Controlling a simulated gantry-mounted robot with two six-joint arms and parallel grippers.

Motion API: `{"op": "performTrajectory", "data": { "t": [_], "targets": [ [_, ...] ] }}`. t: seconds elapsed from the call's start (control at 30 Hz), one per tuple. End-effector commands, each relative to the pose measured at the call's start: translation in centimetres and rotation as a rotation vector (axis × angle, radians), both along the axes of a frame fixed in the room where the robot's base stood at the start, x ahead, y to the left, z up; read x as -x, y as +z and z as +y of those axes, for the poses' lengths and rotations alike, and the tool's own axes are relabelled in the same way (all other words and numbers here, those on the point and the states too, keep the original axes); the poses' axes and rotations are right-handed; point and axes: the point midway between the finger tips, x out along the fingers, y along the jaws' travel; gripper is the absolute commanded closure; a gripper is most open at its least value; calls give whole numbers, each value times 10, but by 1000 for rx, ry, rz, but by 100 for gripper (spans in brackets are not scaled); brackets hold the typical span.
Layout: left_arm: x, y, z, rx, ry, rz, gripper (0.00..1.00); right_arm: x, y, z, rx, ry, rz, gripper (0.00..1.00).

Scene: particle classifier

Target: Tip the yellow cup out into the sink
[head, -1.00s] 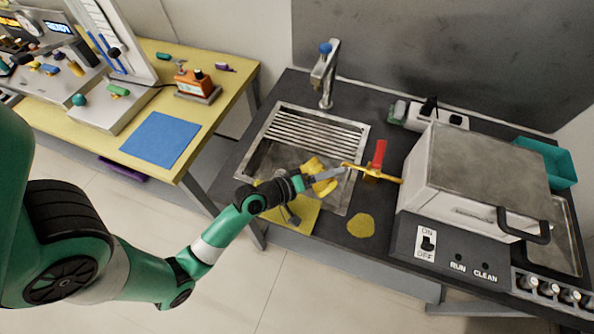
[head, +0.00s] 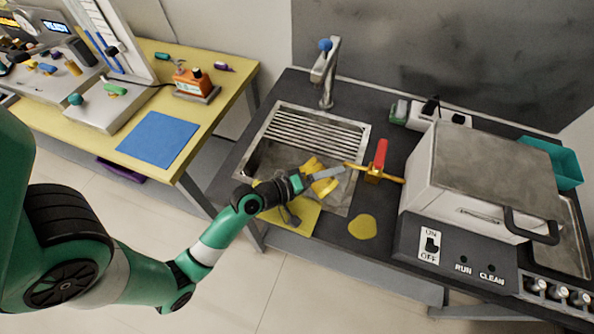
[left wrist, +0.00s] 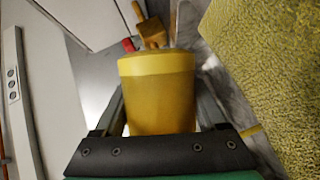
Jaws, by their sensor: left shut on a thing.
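The yellow cup (head: 315,163) is held by my left gripper (head: 327,174) over the sink (head: 350,195). One grey finger crosses in front of the cup in the head view. In the left wrist view the cup (left wrist: 157,95) sits between the two fingers, its broad rim toward the top of the picture. I cannot tell the cup's exact tilt or see inside it. The sink has a ribbed drainer at the back and a basin in front. My right gripper is not in view.
A tap (head: 326,75) stands behind the sink. A brass valve with a red handle (head: 380,153) is close to the right of the cup. A yellow mat (head: 302,218) lies at the sink's front left, and a yellow round patch (head: 363,227) at its front right. A white box (head: 480,180) stands farther right.

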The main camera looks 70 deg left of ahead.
Motion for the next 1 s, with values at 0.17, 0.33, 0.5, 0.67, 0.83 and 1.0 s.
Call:
{"op": "performTrajectory", "data": {
  "t": [0.17, 0.33, 0.5, 0.67, 0.83, 1.0],
  "targets": [
    [0, 0, 1, 16, 1, -9, 94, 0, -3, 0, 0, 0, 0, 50],
    [1, 2, 2, 32, 1, -16, 94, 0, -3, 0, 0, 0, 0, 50],
    [1, 3, 4, 48, 1, -23, 94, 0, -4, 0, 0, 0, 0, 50],
    [2, 4, 5, 63, 2, -30, 94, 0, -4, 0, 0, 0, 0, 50],
    [3, 5, 6, 80, 0, -38, 94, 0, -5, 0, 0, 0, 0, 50],
    [3, 6, 8, 97, 0, -45, 94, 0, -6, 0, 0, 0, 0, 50]
  ]
}}
